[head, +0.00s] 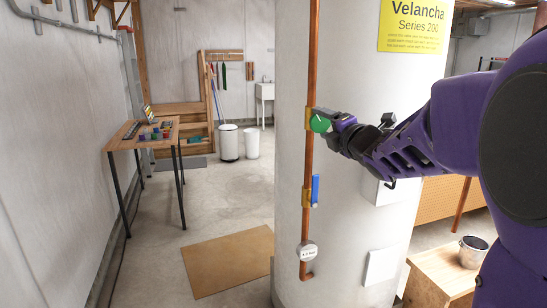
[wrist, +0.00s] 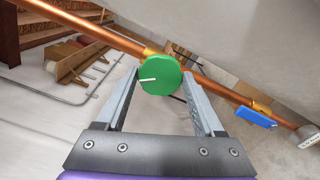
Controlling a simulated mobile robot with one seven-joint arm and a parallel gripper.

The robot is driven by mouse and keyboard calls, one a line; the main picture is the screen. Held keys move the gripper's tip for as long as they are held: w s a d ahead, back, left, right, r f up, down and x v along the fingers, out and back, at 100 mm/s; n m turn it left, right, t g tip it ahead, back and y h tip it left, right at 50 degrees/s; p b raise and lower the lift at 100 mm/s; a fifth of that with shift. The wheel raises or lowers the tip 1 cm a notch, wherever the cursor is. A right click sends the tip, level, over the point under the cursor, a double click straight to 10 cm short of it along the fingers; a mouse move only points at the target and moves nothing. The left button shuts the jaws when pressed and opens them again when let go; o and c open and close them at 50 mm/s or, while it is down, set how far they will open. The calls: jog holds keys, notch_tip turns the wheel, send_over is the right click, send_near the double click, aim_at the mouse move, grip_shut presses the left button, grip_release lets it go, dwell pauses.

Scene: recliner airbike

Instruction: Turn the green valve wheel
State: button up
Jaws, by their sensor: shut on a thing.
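The green valve wheel (head: 320,123) sits on a vertical copper pipe that runs along a large pale cylinder. In the wrist view the wheel (wrist: 160,75) is a round green knob with a white mark pointing to the left. My gripper (head: 334,123) reaches in from the right, with its tip at the wheel. In the wrist view its two fingers (wrist: 163,80) stand on either side of the wheel and are shut on it. The far sides of the fingertips are partly hidden by the wheel.
A blue valve handle (head: 315,190) and a round gauge (head: 307,251) are lower on the copper pipe (head: 312,60). A yellow sign (head: 412,25) is on the cylinder. A wooden table (head: 150,135) stands at the left. A brown mat (head: 228,262) lies on open floor. A metal bucket (head: 472,252) stands at the lower right.

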jog(key=shift+m, duration=0.9)
jog(key=shift+m+p, duration=0.55)
jog(key=shift+m, duration=0.95)
jog(key=shift+r+m+p, duration=0.1)
jog(key=shift+m+p, duration=0.25)
jog(key=shift+m, duration=0.25)
jog(key=o, duration=1)
jog(key=shift+m, duration=0.3)
jog(key=shift+b+v, duration=0.55)
jog(key=shift+v, duration=1.95)
